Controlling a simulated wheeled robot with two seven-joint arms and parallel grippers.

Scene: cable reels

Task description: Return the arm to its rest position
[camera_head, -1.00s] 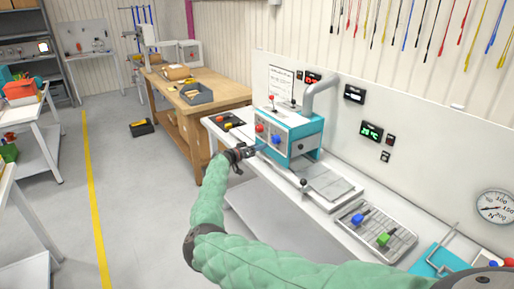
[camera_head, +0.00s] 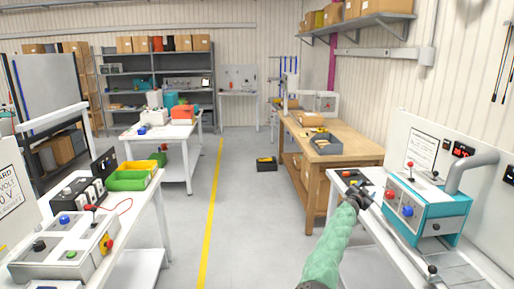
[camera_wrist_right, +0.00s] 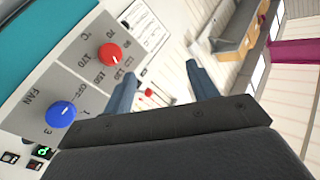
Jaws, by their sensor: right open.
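My right arm, in a green quilted sleeve, reaches up from the bottom of the head view. Its gripper (camera_head: 362,198) is beside the front of the teal and white machine (camera_head: 428,212). In the right wrist view the two blue-grey fingers (camera_wrist_right: 158,88) stand apart with nothing between them. The machine's panel (camera_wrist_right: 75,85) fills the left of that view, with a red knob (camera_wrist_right: 109,55) and a blue knob (camera_wrist_right: 61,114). I cannot tell whether a finger touches the panel. My left gripper is not in view.
The machine stands on a white bench (camera_head: 372,240) at the right. At the left is a white table (camera_head: 140,215) with devices and green bins (camera_head: 130,179). The floor between, with a yellow line (camera_head: 212,210), is clear.

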